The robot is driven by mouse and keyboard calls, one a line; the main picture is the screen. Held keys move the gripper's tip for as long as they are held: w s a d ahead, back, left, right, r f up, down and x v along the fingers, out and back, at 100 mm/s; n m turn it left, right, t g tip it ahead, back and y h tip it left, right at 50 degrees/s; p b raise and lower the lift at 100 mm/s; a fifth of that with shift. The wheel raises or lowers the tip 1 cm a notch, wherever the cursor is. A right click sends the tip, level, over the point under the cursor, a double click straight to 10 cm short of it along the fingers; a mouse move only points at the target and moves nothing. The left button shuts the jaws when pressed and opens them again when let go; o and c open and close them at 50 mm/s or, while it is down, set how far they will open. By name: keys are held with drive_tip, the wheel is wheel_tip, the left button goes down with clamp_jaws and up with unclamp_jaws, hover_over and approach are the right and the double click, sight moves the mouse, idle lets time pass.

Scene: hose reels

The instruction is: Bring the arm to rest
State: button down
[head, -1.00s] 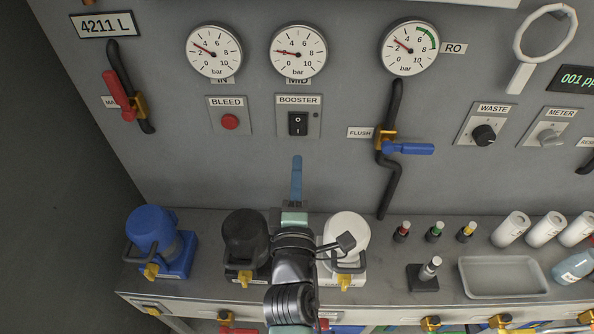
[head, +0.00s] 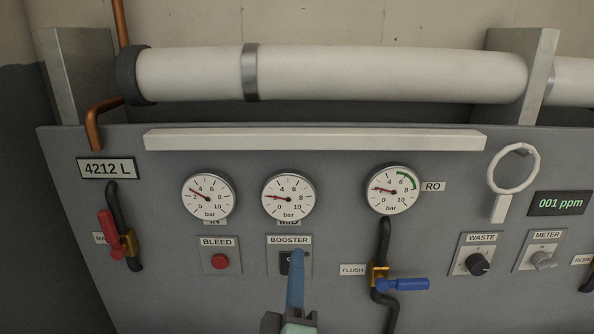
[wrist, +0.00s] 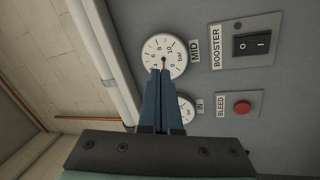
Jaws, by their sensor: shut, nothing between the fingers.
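My gripper (head: 295,280) is at the bottom middle of the head view, in front of the panel. Its blue fingers point up and cover part of the booster switch (head: 284,262). In the wrist view my gripper (wrist: 161,75) has its two fingers together with nothing between them. There the fingertips overlap the lower part of the MID gauge (wrist: 165,56); I cannot tell any touch. The booster switch (wrist: 252,44) is fully visible in the wrist view, to the right of the fingers.
The grey panel bears the red bleed button (head: 220,261), a blue-handled flush valve (head: 402,284), a red-handled valve (head: 107,223), the RO gauge (head: 393,190) and a white ring on a holder (head: 513,170). A large white pipe (head: 380,74) runs above.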

wheel_tip(320, 180, up, 14)
drive_tip(key=s+d+r+m+t+h, duration=0.1)
drive_tip(key=s+m+t, duration=0.1)
drive_tip(key=m, duration=0.4)
drive_tip(key=s+r+m+t+y, duration=0.1)
drive_tip(key=s+r+m+t, duration=0.1)
drive_tip(key=s+r, duration=0.5)
drive_tip(key=s+r+m+t+y, duration=0.1)
drive_tip(key=s+r+m, duration=0.4)
drive_tip(key=r, duration=0.8)
drive_tip(key=shift+s+a+r+m+t, duration=0.3)
drive_tip(key=shift+s+a+t, duration=0.1)
drive_tip(key=shift+s+t, duration=0.45)
drive_tip(key=shift+f, duration=0.1)
